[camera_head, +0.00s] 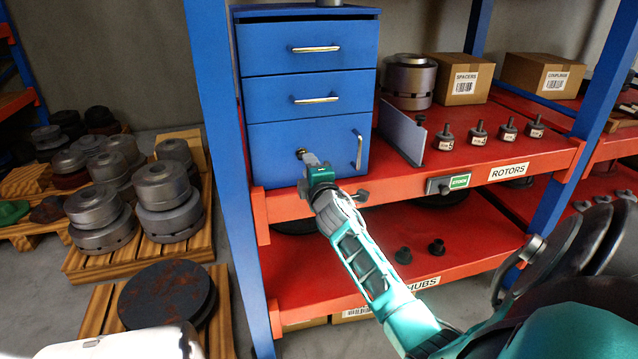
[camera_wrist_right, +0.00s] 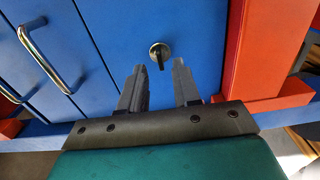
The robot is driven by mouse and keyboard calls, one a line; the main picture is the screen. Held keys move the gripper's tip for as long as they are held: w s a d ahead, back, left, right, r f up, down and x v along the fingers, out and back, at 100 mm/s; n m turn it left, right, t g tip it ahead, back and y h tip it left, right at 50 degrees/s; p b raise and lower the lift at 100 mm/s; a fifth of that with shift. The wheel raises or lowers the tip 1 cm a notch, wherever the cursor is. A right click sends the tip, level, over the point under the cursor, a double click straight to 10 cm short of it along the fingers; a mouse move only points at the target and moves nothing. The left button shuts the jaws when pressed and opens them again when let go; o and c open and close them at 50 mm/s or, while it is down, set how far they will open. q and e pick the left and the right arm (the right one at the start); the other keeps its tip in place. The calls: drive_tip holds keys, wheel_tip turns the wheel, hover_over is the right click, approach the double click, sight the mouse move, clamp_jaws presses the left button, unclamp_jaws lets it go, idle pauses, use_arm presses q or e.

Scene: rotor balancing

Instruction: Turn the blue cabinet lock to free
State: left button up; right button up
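The blue cabinet (camera_head: 278,140) stands on the upper red shelf and has two drawers above a larger lower door. The lock (camera_wrist_right: 160,52) is a round metal disc with a dark tab that points roughly downward in the right wrist view. My right gripper (camera_head: 311,160) is at the lock. In the wrist view its two fingers (camera_wrist_right: 158,75) are apart and empty, with the lock just beyond and between the tips. My left gripper is not in view.
The lower door's handle (camera_head: 358,150) is right of the lock. A grey plate (camera_head: 402,132) and several small dark rotors (camera_head: 477,133) stand further right on the shelf. A blue rack post (camera_head: 222,150) rises left of the cabinet. Two dark hubs (camera_head: 436,247) sit below.

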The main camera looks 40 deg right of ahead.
drive_tip(key=v, duration=0.8)
drive_tip(key=shift+s+a, duration=0.15)
drive_tip(key=shift+s, duration=0.2)
